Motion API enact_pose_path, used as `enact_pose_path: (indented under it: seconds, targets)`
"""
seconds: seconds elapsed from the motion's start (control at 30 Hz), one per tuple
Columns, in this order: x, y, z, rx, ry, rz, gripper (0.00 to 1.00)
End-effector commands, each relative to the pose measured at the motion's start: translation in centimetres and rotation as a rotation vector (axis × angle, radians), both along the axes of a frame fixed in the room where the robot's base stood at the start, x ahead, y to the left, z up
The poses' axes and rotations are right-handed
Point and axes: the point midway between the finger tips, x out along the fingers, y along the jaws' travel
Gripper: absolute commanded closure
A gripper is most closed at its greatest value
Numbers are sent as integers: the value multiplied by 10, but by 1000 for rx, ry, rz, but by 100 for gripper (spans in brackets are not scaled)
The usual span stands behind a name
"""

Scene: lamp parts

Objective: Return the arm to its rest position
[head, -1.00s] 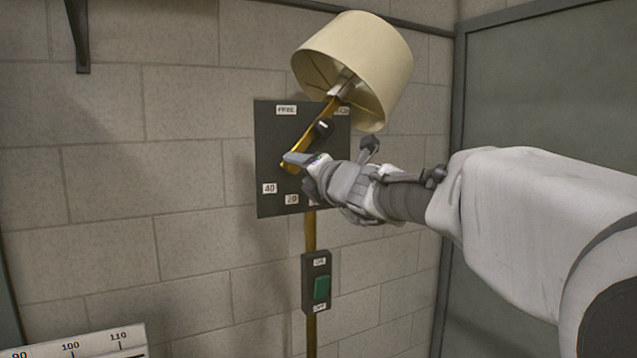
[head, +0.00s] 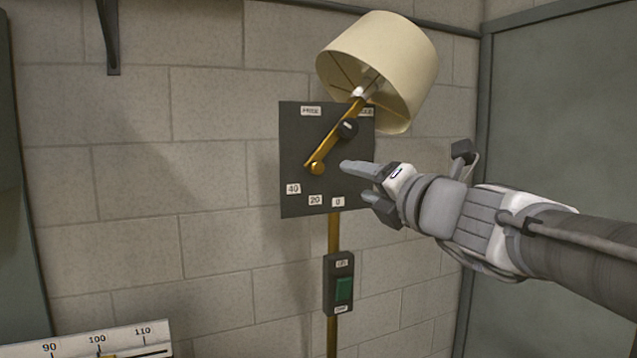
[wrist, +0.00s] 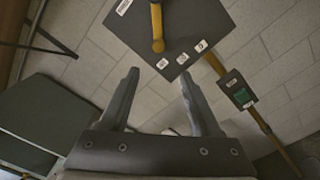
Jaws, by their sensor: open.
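My gripper (head: 357,181) is open and empty in front of the dark plate, to the right of the brass arm's lower end, with nothing between its fingers. In the wrist view the two fingers of my gripper (wrist: 158,88) stand wide apart below the dark plate (wrist: 197,32). The brass lamp arm (head: 328,148) slants up to the right across the plate and carries a tilted cream shade (head: 375,60).
A switch box with a green rocker (head: 343,288) hangs on the brass pole below the plate. A white scale (head: 125,340) lies at the bottom left. A bracket (head: 110,40) is on the block wall at upper left. A grey panel (head: 560,130) stands at right.

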Motion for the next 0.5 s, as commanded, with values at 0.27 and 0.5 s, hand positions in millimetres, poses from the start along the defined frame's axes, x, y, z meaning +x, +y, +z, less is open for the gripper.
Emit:
enact_pose_path:
  seconds: [0.27, 0.5]
  targets:
    - [-1, 1, -1, -21, -5, 5, 36]
    - [-32, 24, -37, -515, -118, 124, 36]
